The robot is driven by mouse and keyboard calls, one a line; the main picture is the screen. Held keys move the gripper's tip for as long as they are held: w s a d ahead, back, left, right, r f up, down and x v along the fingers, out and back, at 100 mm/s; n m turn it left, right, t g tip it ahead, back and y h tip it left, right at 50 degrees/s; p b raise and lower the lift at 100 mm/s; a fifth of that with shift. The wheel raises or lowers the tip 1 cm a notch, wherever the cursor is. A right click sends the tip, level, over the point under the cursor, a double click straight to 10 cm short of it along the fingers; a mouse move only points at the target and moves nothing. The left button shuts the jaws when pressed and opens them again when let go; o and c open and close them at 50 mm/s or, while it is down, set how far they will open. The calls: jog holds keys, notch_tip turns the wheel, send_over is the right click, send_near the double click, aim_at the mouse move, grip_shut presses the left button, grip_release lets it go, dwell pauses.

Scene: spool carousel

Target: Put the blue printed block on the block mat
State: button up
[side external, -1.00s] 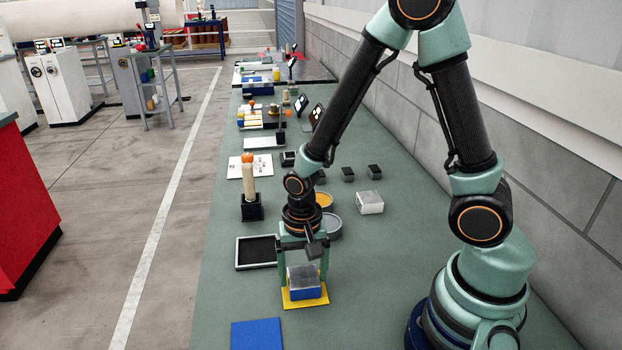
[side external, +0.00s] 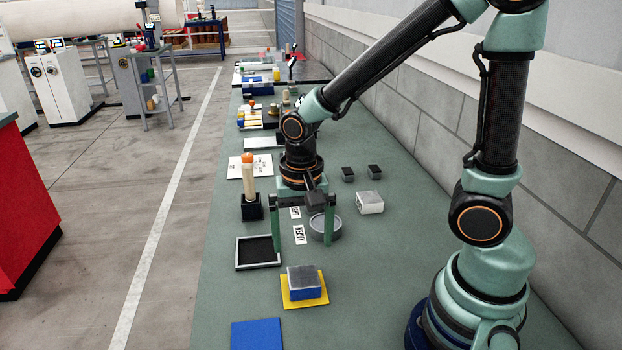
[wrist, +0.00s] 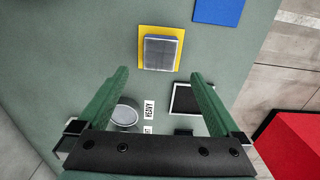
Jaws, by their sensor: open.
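The blue printed block (side external: 305,293) sits on the yellow mat (side external: 290,304), with a grey top over its blue sides. I cannot tell whether the grey part belongs to the block or is a separate piece on it. The wrist view shows the grey top (wrist: 161,50) within the yellow mat (wrist: 143,55), whose rim shows around it. My gripper (side external: 302,240) is open and empty, raised and farther back along the bench than the block. Its two green fingers (wrist: 160,76) are apart in the wrist view, with nothing between them touching.
A flat blue square (side external: 257,335) lies at the near edge. A black tray with a pale rim (side external: 238,252) is left of my gripper. A grey round dish (side external: 326,228), a HEAVY label (side external: 299,235) and a silver block (side external: 369,202) lie behind the yellow mat.

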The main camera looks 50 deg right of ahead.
jog(key=d+r+n+t, duration=0.2)
jog(key=r+n, duration=0.2)
jog(key=r, duration=0.2)
jog(key=s+d+r+n+t, duration=0.1)
jog(key=d+r+n+t, duration=0.1)
jog(key=r+n, duration=0.3)
jog(key=shift+d+r+t, duration=0.15)
jog(key=shift+r+t, duration=0.65)
jog(key=shift+r, duration=0.5)
jog(key=shift+s, duration=0.1)
